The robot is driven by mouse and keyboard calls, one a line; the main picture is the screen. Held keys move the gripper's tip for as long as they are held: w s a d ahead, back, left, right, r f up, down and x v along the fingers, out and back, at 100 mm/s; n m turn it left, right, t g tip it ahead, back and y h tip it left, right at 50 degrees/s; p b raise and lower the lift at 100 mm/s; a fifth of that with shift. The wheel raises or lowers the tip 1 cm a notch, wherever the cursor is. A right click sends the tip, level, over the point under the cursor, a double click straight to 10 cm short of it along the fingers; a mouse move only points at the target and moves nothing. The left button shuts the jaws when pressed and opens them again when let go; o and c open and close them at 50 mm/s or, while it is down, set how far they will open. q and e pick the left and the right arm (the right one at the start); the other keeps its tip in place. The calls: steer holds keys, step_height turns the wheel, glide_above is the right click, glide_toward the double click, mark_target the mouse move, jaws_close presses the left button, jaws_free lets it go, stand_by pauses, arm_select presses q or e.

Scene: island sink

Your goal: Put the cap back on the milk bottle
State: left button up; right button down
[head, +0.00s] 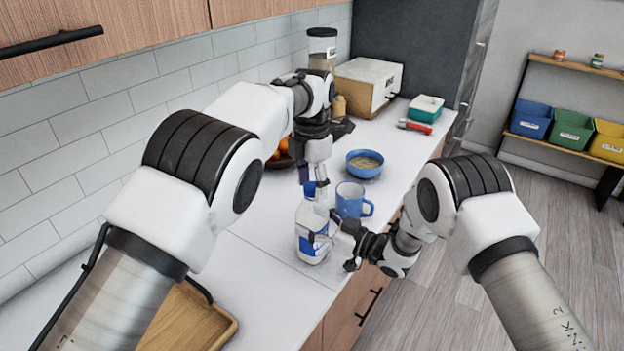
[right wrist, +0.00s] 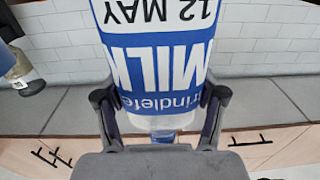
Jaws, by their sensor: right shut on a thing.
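The white milk bottle (head: 307,222) stands upright at the counter's front edge, its blue label partly covered in the head view. It fills the upper middle of the right wrist view (right wrist: 160,50), with its lettering upside down there. My right gripper (head: 335,228) is shut on the bottle, one finger on each side. The blue cap (head: 309,190) is at the bottle's mouth; I cannot tell whether it is fully seated. My left gripper (head: 316,183) is above the bottle with its fingertips around or beside the cap. The view does not show whether they grip it.
A blue mug (head: 352,199) stands close to the right of the bottle. A blue bowl (head: 365,163) is behind it. A wooden tray (head: 190,325) lies at the front left. A white-fronted box (head: 368,80) and a teal container (head: 426,107) stand farther back.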

arm_select(q)
jaws_close()
steer(key=m, duration=0.4)
steer(key=shift+m, duration=0.4)
steer(key=m, duration=1.5)
steer(key=shift+f, duration=0.1)
steer(key=m, duration=1.2)
steer(key=shift+m, duration=0.3)
steer(key=m, duration=1.9)
steer(key=shift+m, duration=0.3)
